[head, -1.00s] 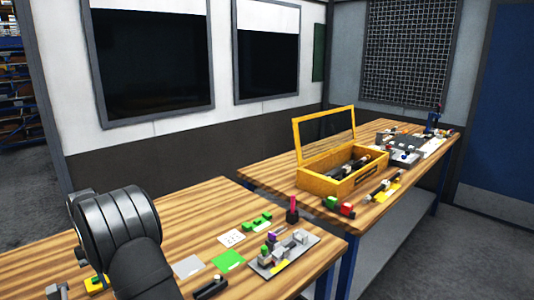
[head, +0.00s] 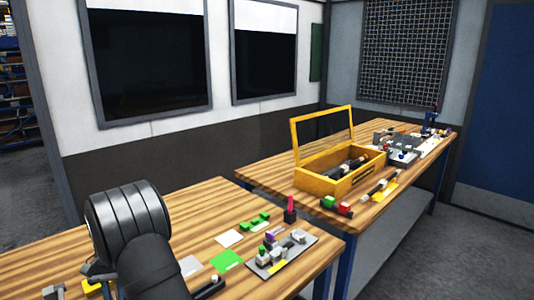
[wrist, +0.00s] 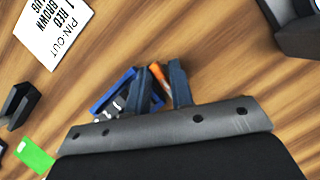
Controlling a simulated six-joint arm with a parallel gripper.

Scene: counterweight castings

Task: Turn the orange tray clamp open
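A blue tray (wrist: 112,100) with small pale parts shows in the wrist view, partly hidden behind my gripper. The orange clamp (wrist: 158,74) is a narrow slanted piece at the tray's right side. My gripper (wrist: 160,78) has its two dark fingers apart, one on each side of the orange clamp. Whether either finger touches it I cannot tell. In the head view my arm hides the gripper, the blue tray and the clamp.
A white card with "PIN-OUT" print (wrist: 55,32) lies at upper left of the wrist view. A dark holder (wrist: 298,28) is at upper right. In the head view, a grey fixture plate with parts (head: 305,243) and a yellow box (head: 340,182) stand to the right.

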